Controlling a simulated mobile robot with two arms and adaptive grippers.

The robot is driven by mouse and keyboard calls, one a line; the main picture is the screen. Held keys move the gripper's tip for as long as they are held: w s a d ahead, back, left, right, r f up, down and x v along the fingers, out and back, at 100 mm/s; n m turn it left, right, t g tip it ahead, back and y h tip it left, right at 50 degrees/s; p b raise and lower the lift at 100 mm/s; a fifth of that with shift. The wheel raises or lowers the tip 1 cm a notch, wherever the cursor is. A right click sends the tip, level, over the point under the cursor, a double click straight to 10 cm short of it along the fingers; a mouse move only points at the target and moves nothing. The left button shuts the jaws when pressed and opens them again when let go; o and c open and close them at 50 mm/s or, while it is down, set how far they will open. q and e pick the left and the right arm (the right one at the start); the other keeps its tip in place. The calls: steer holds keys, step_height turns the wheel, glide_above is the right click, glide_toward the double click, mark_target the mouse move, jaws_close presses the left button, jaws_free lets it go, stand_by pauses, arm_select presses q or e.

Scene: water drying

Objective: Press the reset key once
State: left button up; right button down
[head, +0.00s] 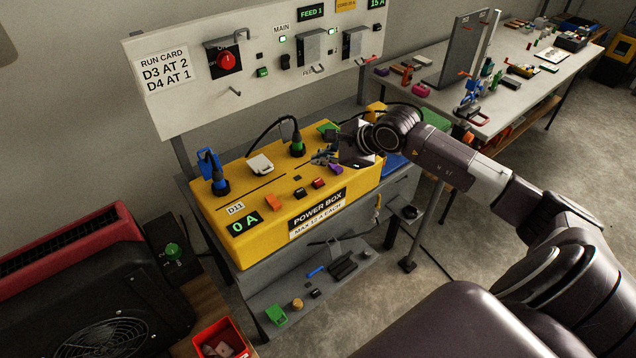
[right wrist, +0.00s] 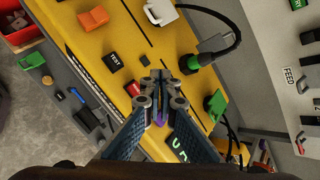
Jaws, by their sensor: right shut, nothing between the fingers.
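The yellow power box (head: 255,240) stands on a grey bench, with a row of keys along its top. A black key (right wrist: 115,62) reads "TEST" in the right wrist view; in the head view it is the black key (head: 300,194). Beside it are a red key (head: 318,183) and a purple one (head: 335,169). I cannot read which is the reset key. In the right wrist view the red key (right wrist: 133,88) is partly covered by my fingers. My right gripper (head: 322,157) is shut and empty above the box; contact cannot be told. My left gripper is out of view.
Plugs with black cables stand in the box's blue socket (head: 219,187) and green socket (head: 297,146). A white lid (head: 260,165) and an orange rocker (head: 273,202) are nearby. A panel (head: 180,75) rises behind. The front shelf (head: 310,280) holds small parts.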

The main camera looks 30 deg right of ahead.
mark_target(320, 182)
steer(key=shift+f+b, duration=1.45)
steer(key=shift+f, duration=0.8)
steer(key=shift+f+b, duration=0.35)
steer(key=shift+b, duration=0.3)
steer(key=shift+f+b, duration=0.45)
steer(key=shift+b, duration=0.1)
steer(key=shift+r, duration=0.8)
steer(key=shift+r+p, duration=0.1)
steer(key=shift+p, duration=0.2)
steer(key=shift+r+p, duration=1)
steer(key=shift+r, duration=1.45)
